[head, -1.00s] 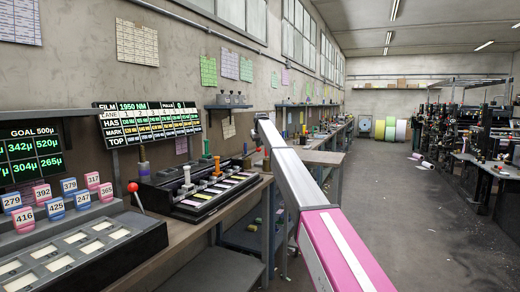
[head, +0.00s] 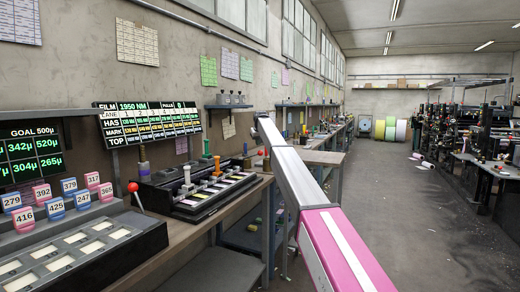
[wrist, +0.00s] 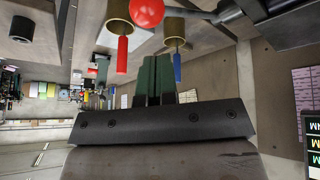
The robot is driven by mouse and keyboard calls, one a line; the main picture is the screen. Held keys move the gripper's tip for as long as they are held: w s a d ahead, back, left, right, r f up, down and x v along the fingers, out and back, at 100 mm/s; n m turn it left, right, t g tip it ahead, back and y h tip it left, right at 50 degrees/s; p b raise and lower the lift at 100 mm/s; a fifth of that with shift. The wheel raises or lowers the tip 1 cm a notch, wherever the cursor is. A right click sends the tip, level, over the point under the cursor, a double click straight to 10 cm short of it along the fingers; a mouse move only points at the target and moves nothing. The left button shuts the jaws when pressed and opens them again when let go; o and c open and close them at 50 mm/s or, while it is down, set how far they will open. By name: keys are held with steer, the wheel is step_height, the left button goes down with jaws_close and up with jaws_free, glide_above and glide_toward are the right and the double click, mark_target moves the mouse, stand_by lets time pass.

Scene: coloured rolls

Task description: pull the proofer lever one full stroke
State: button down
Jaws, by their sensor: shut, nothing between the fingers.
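A lever with a red ball knob (head: 132,187) stands at the left end of the black lane device (head: 160,200) on the bench. In the wrist view a large red ball (wrist: 147,12) is at the top edge, joined to a dark rod running right. My gripper (wrist: 153,80) has dark green fingers close together, shut and empty. In the picture the ball lies above the fingertips; I see no contact. In the head view my arm reaches to the bench's right end, and the gripper itself cannot be made out there.
In the wrist view two brass cups hold a red rod (wrist: 122,55) and a blue rod (wrist: 177,66) close to the fingers. A lit lane board (head: 150,124) stands behind the device. Numbered tags (head: 55,208) and a slotted tray (head: 80,250) are at left.

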steer(key=shift+r, duration=0.1)
stand_by(0.4)
step_height(320, 180, up, 7)
steer(key=shift+a, duration=0.3)
stand_by(0.4)
steer(key=shift+f, duration=0.2)
steer(key=s+d+f+m+g, duration=0.1)
steer(key=s+d+f, duration=0.5)
steer(key=s+f, duration=0.55)
steer(key=s+d+f+m+g+h, duration=0.1)
steer(key=s+d+f, duration=0.65)
steer(key=f, duration=0.75)
steer(key=s+d+f+g, duration=0.1)
steer(key=s+d+f, duration=0.4)
steer(key=s+f, duration=0.75)
steer(key=s+d+f+m+g, duration=0.1)
steer(key=s+d+f, duration=0.2)
steer(key=s, duration=1)
steer(key=s+d+f+m, duration=0.1)
steer(key=s+d+f, duration=0.3)
steer(key=s+f, duration=0.5)
steer(key=s+d+f+g, duration=0.1)
steer(key=s+d+f, duration=0.2)
steer(key=s, duration=1.5)
step_height(320, 180, down, 4)
steer(key=shift+s+d+r+m+g, duration=0.2)
steer(key=shift+d+m+g, duration=0.1)
steer(key=shift+m, duration=0.1)
